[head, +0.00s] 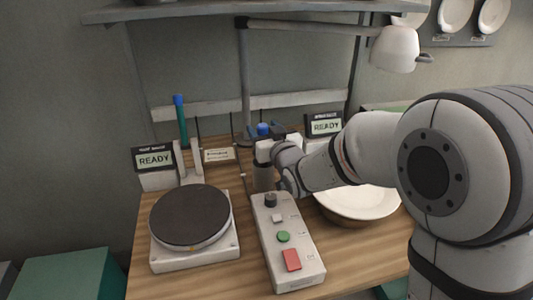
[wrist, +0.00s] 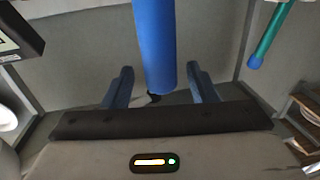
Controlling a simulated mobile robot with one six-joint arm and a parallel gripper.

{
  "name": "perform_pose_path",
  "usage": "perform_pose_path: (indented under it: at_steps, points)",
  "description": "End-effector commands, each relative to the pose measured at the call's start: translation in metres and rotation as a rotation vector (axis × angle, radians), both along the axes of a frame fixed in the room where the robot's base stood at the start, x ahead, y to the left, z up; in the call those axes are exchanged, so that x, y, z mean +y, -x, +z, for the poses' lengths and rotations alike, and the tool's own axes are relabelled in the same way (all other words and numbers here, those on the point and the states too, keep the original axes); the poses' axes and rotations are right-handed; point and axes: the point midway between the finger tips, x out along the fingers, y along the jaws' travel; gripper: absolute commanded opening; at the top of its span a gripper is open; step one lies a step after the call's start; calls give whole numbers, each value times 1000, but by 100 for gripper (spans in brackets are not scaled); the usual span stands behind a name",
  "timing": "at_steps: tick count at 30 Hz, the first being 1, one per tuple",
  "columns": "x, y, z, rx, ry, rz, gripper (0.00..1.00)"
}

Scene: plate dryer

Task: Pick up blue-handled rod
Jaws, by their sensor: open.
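A rod with a thick blue handle (wrist: 154,45) fills the middle of the wrist view. Its handle comes down between the two blue fingers of my gripper (wrist: 160,86), with a gap visible on each side. In the head view my gripper (head: 268,136) is behind the control box, and a blue handle top (head: 263,129) shows at it. The lower part of this rod is hidden. A second rod, green with a blue end (head: 181,118), stands upright behind the hot plate at left. It also shows at the right of the wrist view (wrist: 265,40).
A round dark hot plate (head: 190,216) sits at the left of the wooden table (head: 150,284). A control box (head: 290,250) with buttons is at front centre. A white bowl (head: 362,203) lies under my arm. A lamp (head: 396,48) and shelf (head: 210,10) are above.

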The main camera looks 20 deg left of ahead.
Motion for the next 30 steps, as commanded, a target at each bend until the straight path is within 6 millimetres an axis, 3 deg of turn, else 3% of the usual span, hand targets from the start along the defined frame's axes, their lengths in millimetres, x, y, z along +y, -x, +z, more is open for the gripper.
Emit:
perform_pose_path:
  at_steps: [10, 30]
  points:
    - [5, -7, 0, 0, 0, -1, 52]
    - [5, -6, 0, 0, 0, -1, 0]
